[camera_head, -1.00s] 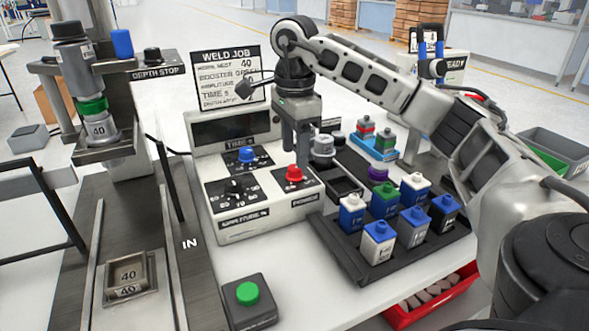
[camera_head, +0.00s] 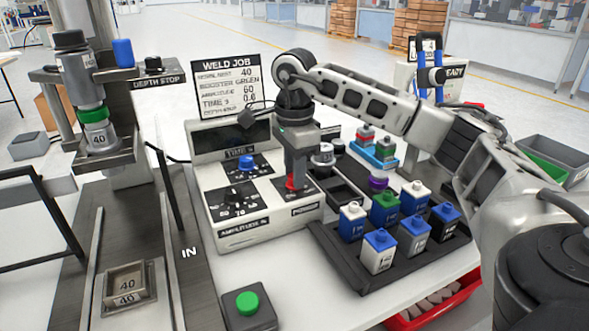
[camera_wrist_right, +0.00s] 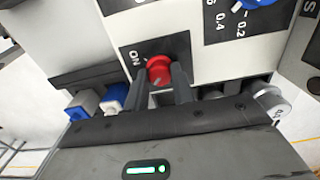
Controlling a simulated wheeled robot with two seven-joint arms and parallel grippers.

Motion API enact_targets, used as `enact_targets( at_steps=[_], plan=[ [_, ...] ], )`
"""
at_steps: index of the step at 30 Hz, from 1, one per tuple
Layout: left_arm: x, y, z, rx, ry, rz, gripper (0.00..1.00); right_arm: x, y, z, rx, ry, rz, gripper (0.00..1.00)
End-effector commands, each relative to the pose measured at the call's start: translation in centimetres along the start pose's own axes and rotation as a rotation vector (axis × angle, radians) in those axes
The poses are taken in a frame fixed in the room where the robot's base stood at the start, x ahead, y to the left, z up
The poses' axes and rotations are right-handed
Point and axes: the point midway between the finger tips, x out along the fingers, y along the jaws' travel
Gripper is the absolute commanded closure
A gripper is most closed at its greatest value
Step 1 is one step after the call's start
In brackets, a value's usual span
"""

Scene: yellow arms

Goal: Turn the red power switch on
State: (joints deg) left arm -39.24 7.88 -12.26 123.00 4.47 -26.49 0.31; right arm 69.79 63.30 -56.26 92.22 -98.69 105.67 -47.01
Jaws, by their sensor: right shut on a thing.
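The red power switch (camera_head: 293,183) is a round knob on the right part of the grey-white control box (camera_head: 262,230). In the right wrist view the red knob (camera_wrist_right: 159,70) shows with the word ON beside its upper left. My right gripper (camera_head: 297,180) points straight down over the switch, and its fingers hide part of it. In the right wrist view the two fingers (camera_wrist_right: 167,88) stand on either side of the knob and are shut on it. My left gripper does not show.
A blue knob (camera_head: 246,163) and a black knob (camera_head: 234,188) sit left of the switch on the same box. A black tray (camera_head: 350,262) of several capped bottles stands to the right. A green button (camera_head: 247,302) is in front. A WELD JOB sign (camera_head: 229,88) stands behind.

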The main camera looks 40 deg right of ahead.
Motion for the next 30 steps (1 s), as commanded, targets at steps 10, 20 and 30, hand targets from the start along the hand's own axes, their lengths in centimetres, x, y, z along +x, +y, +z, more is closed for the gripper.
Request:
enact_targets(
  at_steps=[10, 20, 30],
  plan=[
    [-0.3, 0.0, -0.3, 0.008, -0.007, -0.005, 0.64, -0.2, 0.0, 0.0, 0.133, 0.001, 0.003, 0.98],
    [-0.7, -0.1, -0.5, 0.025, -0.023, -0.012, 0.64, -0.2, 0.0, 0.0, 0.425, 0.0, 0.002, 0.98],
    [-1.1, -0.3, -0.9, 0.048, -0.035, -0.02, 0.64, -0.2, 0.0, 0.1, 0.748, 0.001, 0.002, 0.98]
  ],
)
